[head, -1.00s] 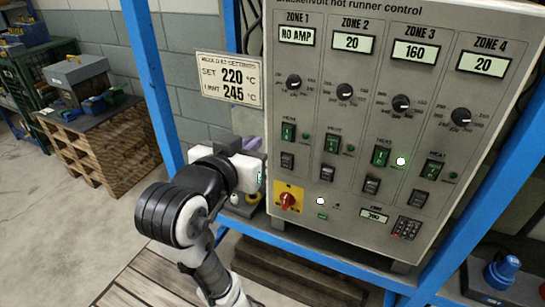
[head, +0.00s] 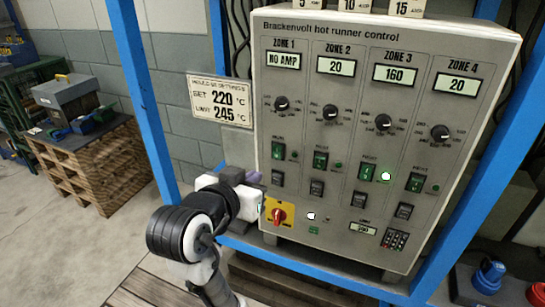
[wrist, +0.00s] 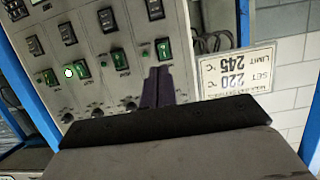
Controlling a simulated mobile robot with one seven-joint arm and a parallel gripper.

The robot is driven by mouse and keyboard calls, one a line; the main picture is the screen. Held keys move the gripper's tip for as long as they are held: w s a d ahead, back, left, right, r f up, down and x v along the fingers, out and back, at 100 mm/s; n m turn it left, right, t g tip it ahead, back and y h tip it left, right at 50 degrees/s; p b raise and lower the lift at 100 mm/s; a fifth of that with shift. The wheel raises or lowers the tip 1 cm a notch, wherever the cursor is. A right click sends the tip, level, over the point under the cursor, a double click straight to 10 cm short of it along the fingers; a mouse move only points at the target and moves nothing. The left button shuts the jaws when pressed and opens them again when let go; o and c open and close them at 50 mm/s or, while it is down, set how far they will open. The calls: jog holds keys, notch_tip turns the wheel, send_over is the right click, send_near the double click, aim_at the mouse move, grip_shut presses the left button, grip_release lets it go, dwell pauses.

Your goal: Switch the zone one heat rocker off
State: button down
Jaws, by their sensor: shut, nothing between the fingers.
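The zone one heat rocker (head: 278,150) is a green switch in the left column of the grey control panel (head: 500,60), under the zone 1 dial. In the wrist view the panel is upside down, with the zone one heat rocker (wrist: 163,50) just beyond my fingertips. I cannot tell which way it is tipped. The small lamp beside it is dark. The zone 1 display (head: 283,59) reads "NO AMP". My gripper (wrist: 158,69) is shut and empty, its purple fingers pointing at the panel. In the head view my gripper (head: 252,177) is at the panel's left edge, partly hidden.
Zones 2 to 4 have similar green rockers, with black rockers below; the zone 3 lamp (head: 386,176) is lit. A red rotary switch (head: 279,216) on yellow sits low on the panel. A settings sign (head: 219,101) hangs left, beside a blue frame post (head: 134,85).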

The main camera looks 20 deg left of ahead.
aim_at(278, 159)
jog(key=p+x, duration=0.1)
jog(key=x, duration=1)
jog(key=shift+p, duration=0.3)
jog(key=shift+w, duration=0.1)
jog(key=shift+f, duration=0.15)
jog(key=f+b, duration=0.1)
jog(key=b, duration=0.1)
jog(key=shift+w+t+b, duration=0.25)
jog(key=shift+t+b, duration=0.05)
jog(key=shift+t, duration=0.1)
jog(key=shift+r+p, duration=0.45)
jog(key=shift+p, duration=0.05)
jog(key=shift+s, duration=0.15)
